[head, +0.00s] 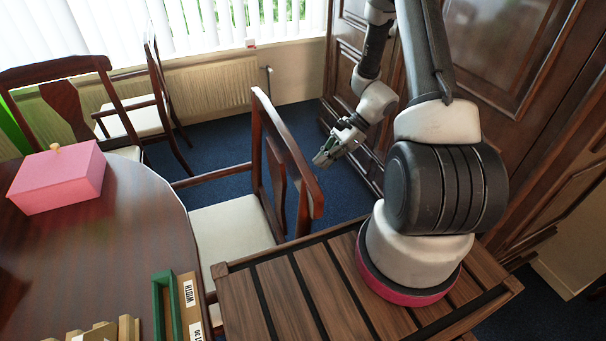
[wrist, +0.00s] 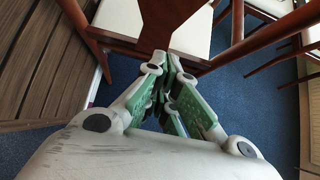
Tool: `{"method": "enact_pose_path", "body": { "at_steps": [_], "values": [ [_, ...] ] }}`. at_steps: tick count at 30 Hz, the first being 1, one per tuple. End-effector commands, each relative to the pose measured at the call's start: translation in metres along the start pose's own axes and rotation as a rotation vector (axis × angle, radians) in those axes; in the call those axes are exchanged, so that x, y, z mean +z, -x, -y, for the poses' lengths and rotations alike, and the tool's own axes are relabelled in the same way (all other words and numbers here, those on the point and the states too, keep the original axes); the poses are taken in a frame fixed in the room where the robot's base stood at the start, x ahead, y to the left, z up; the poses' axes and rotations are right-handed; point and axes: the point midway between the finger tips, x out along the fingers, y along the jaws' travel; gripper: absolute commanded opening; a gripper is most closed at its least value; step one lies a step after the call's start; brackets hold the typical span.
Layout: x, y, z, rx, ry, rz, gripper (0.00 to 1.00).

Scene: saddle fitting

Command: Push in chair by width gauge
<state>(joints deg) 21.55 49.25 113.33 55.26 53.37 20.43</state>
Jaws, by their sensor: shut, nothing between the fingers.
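A dark wooden chair with a cream seat (head: 232,232) stands at the table's right side, its curved back (head: 290,150) toward my arm. Its front part is close to the table edge. In the wrist view the chair's wooden back (wrist: 165,28) lies just beyond my fingertips. My gripper (head: 325,158) is shut and empty, behind the chair back and to its right in the head view. I cannot tell whether the fingertips touch the chair. On the table, a green gauge-like piece (head: 160,310) lies beside a wooden strip (head: 190,292) labelled "WIDTH"; the bottom edge cuts both off.
The dark round-edged table (head: 110,235) carries a pink box (head: 58,178) and light wooden blocks (head: 105,331). Two other chairs stand at the far left, one beside the radiator (head: 215,85). A dark wooden cabinet (head: 500,50) rises at the right. Blue carpet (head: 225,137) is clear behind the chair.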

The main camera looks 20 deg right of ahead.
Motion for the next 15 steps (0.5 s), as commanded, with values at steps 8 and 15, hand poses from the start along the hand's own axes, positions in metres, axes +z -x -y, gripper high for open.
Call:
{"method": "enact_pose_path", "body": {
  "at_steps": [8, 15],
  "values": [
    [0.000, -0.050, -0.002, 0.006, 0.001, 0.000, 0.00],
    [0.002, -0.099, -0.002, 0.006, 0.004, -0.001, 0.00]
  ]
}}
